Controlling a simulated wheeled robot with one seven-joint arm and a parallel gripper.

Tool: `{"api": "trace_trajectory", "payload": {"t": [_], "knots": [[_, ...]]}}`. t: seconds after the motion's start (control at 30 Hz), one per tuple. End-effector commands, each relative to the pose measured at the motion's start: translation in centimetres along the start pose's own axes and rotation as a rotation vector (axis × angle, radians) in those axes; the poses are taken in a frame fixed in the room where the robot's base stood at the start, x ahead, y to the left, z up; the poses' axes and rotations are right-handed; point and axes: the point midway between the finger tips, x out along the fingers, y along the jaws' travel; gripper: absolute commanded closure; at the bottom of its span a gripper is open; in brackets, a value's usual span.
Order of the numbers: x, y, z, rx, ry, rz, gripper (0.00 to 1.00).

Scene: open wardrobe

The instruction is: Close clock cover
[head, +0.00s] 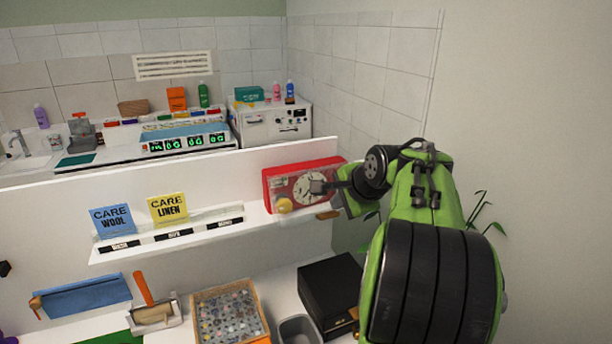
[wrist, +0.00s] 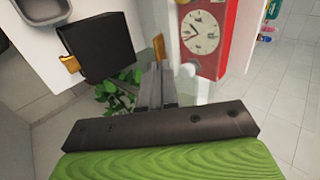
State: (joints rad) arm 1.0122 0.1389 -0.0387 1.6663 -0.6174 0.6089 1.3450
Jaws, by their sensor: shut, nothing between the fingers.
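The clock (head: 273,183) is a red box with a round white dial, at the right end of the white shelf. Its red body and dial also show in the wrist view (wrist: 232,48). A clear, pale pane, seemingly the clock cover (wrist: 172,22), shows beside the dial in the wrist view; its exact edges and angle are hard to tell.
Blue (head: 112,221) and yellow (head: 167,208) care cards stand on the shelf (head: 120,255) left of the clock. Below are a black box (head: 328,290), a grey bin (head: 299,330) and a wooden tray (head: 264,312). A plant (head: 478,212) stands right, near the wall.

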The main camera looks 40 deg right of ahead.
Motion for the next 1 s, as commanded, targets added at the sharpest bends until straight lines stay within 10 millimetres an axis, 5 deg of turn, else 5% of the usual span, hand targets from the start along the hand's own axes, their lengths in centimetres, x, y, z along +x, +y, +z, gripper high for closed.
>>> {"api": "trace_trajectory", "payload": {"t": [0.17, 0.7, 1.0], "knots": [[0.3, 0.2, -0.2, 0.04, -0.007, 0.016, 1.0], [11.3, -0.5, -0.1, 0.034, -0.007, 0.014, 1.0], [13.3, -1.6, -0.2, 0.035, -0.004, 0.012, 1.0]]}}
